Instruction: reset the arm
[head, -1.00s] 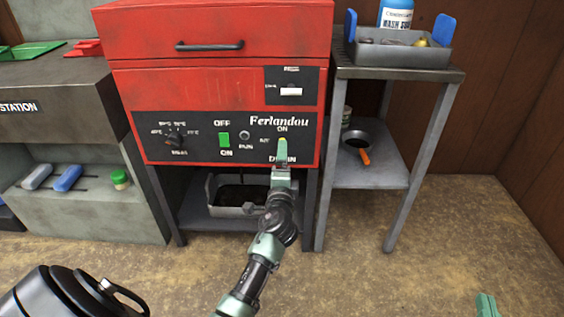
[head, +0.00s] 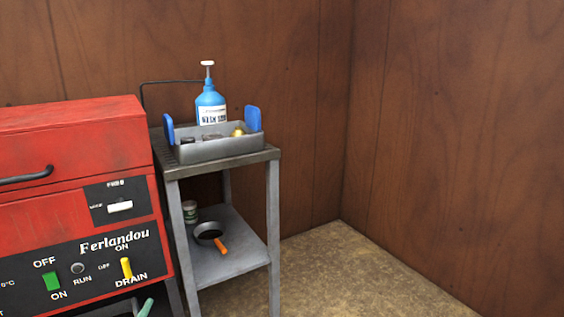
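The lever stands upright on the black panel of the red Ferlandou machine (head: 75,128) at the left. My other gripper is not in view.
Right of the machine stands a grey metal stand (head: 273,235). Its top holds a grey tray (head: 205,150) with blue handles and a blue wash bottle (head: 211,105). A pan with an orange handle (head: 221,246) sits on its lower shelf. Bare floor (head: 345,270) lies right.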

